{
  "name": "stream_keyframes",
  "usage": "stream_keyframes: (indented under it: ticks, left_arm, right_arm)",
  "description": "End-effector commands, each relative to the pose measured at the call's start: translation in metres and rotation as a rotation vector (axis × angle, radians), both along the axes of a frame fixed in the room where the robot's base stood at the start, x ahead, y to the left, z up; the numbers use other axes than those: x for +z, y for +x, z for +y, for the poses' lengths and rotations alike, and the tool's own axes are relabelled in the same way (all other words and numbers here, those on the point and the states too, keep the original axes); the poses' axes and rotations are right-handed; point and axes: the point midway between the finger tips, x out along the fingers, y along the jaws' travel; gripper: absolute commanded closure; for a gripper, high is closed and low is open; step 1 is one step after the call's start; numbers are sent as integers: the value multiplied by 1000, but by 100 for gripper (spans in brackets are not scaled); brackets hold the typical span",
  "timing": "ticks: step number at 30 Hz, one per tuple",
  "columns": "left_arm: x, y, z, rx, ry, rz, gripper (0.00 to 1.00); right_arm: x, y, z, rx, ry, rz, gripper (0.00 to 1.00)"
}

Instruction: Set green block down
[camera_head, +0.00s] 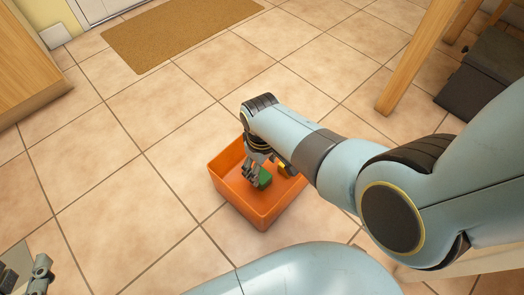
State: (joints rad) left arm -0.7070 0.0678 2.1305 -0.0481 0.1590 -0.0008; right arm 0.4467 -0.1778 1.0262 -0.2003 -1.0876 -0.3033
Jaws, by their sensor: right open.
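The tiled floor (110,215) left of the bin is clear. A brown mat (175,30) lies at the back. Wooden furniture legs (415,60) stand at the upper right.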

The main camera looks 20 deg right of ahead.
Motion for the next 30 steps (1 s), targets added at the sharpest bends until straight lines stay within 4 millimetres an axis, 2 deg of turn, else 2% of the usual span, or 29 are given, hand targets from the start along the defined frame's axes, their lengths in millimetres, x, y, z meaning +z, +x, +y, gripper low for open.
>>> stream_keyframes:
  ticks: [1, 6, 9, 15, 30]
  left_arm:
    - [-1, -3, 1, 7, 0, 54, 60]
    - [-28, -32, 6, 29, 4, 289, 60]
    - [-21, -23, 7, 35, 7, 347, 60]
    - [-14, -21, 8, 41, 10, 453, 60]
    - [-12, -23, 9, 44, 11, 500, 60]
  right_arm:
    - [13, 4, 0, 0, 0, -9, 34]
    - [31, 3, 0, 0, 1, -6, 34]
    - [40, 3, 0, 0, 1, -6, 34]
    - [51, 2, 0, 0, 1, -4, 34]
    - [54, 1, 0, 0, 0, -1, 34]
